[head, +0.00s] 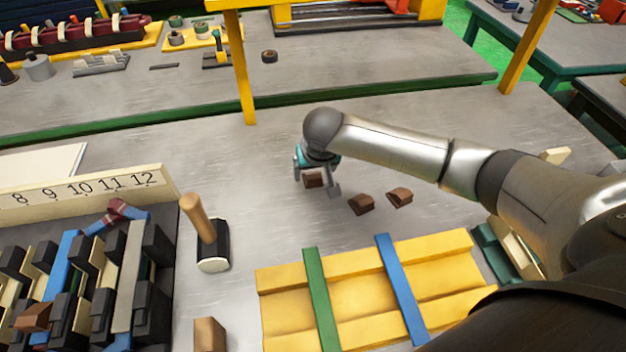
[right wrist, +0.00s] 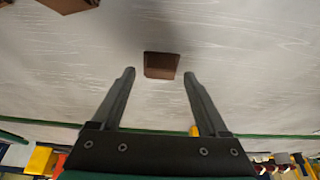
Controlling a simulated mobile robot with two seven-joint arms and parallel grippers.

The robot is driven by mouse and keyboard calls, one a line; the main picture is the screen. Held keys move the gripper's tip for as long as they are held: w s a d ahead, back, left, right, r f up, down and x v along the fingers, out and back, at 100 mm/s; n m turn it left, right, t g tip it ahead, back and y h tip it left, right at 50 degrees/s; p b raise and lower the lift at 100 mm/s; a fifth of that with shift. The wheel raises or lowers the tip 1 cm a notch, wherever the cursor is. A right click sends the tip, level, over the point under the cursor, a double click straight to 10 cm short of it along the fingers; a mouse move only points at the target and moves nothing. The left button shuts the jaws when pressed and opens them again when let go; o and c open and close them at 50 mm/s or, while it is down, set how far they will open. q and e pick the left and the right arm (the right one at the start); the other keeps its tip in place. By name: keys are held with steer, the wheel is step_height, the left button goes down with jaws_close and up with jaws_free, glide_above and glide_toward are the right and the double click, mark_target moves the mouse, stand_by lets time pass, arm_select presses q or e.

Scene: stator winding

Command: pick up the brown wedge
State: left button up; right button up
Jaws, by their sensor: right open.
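A brown wedge (head: 314,181) lies on the grey table by my right gripper (head: 317,184). In the right wrist view this wedge (right wrist: 161,65) shows between the tips of my open right gripper (right wrist: 159,73), with a gap on both sides. The fingers do not touch it, and I cannot tell their exact height above it. Two more brown wedges (head: 361,204) (head: 399,197) lie just to the right. Another brown wedge (head: 33,317) sits on the slotted part at the lower left. My left gripper is not in view.
A mallet (head: 211,243) stands left of the wedges. A yellow tray (head: 285,278) with a green and a blue strip lies in front. A numbered board (head: 85,188) and a tan block (head: 210,335) are at the left. A yellow post (head: 242,75) rises behind.

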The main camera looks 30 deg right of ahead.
steer(key=shift+w+f, duration=0.2)
steer(key=shift+f, duration=0.2)
jaws_close()
stand_by(0.4)
